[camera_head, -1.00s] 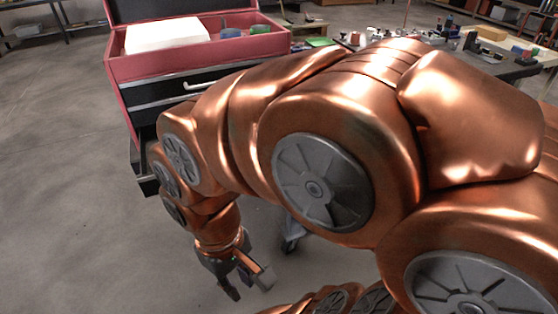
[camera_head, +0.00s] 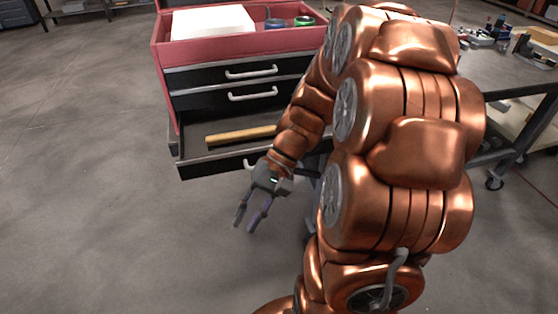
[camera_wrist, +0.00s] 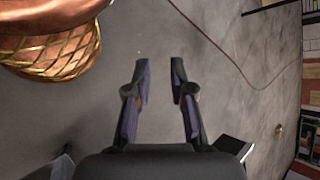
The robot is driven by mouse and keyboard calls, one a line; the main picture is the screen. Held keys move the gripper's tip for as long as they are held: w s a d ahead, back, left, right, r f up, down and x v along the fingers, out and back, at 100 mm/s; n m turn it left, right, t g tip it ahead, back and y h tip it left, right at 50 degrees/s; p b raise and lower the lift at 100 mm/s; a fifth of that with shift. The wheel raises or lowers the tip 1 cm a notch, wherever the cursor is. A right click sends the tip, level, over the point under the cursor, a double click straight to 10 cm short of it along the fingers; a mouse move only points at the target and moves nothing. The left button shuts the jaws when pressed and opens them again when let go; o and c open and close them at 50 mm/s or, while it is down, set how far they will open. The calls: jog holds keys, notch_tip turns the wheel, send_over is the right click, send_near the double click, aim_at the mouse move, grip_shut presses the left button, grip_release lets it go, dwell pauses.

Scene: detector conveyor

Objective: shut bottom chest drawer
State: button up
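The red tool chest (camera_head: 165,70) with black drawers stands at the upper middle of the head view. Its bottom drawer (camera_head: 205,168) is pulled out, and a wooden-coloured bar (camera_head: 240,134) lies inside it. Part of the drawer's right side and front is hidden behind my arm. The two drawers above (camera_head: 205,76) look shut. My gripper (camera_head: 250,220) is in front of the bottom drawer, low and apart from its front, pointing down toward the floor. In the wrist view the two fingers of my gripper (camera_wrist: 160,85) are spread apart with nothing between them.
The chest's open top holds a white box (camera_head: 212,22) and a few small cans (camera_head: 303,21). A cluttered workbench (camera_head: 510,70) stands at the right. The grey floor (camera_head: 90,200) left of and in front of the chest is clear.

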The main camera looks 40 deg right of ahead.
jog(key=w+d+m+t+y+p, duration=0.1)
jog(key=w+d+m+t, duration=0.2)
jog(key=d, duration=0.4)
jog(key=w+d+f+m+t+y, duration=0.1)
jog(key=d+m+t, duration=0.1)
jog(key=d+t, duration=0.45)
jog(key=w+d+m+t+y+p, duration=0.1)
jog(key=w+d+m+t, duration=0.15)
jog(key=d, duration=0.65)
jog(key=shift+m+g, duration=0.25)
jog(key=shift+g, duration=0.05)
jog(key=p+x, duration=0.1)
jog(key=x, duration=0.5)
jog(key=shift+a+f+p, duration=0.2)
jog(key=shift+a+p, duration=0.15)
jog(key=shift+a, duration=0.05)
jog(key=shift+w+a+f+h, duration=0.2)
jog(key=shift+w+a+h, duration=0.05)
jog(key=shift+h, duration=0.05)
grip_shut()
